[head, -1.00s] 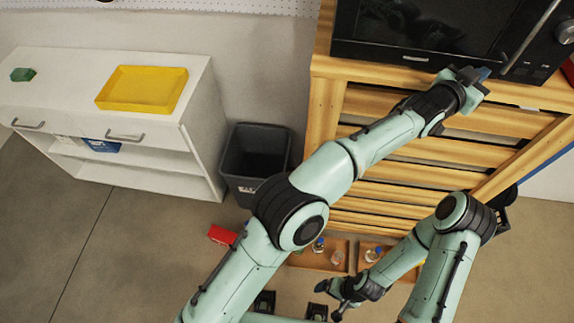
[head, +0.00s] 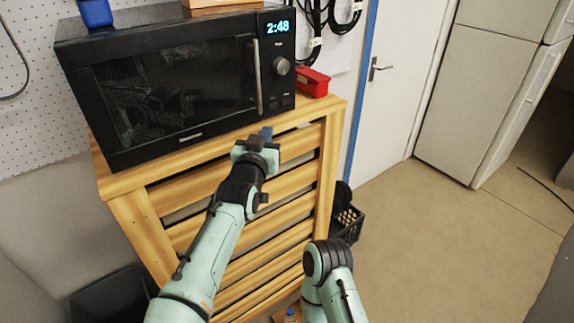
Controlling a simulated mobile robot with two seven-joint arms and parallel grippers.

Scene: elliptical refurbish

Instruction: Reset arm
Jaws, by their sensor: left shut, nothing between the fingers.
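My left gripper (head: 264,137) is shut and empty. It points away from me, in front of the top edge of the wooden slatted cabinet (head: 130,180) and below the microwave's lower right part. My right arm (head: 332,285) shows only in part at the bottom of the head view; its gripper is out of the picture.
A black microwave (head: 160,85) stands on the cabinet, with a red bin (head: 313,83) to its right. A black crate (head: 348,223) sits by the cabinet's right side. A dark bin (head: 108,298) is at the lower left. Open floor (head: 440,240) lies to the right.

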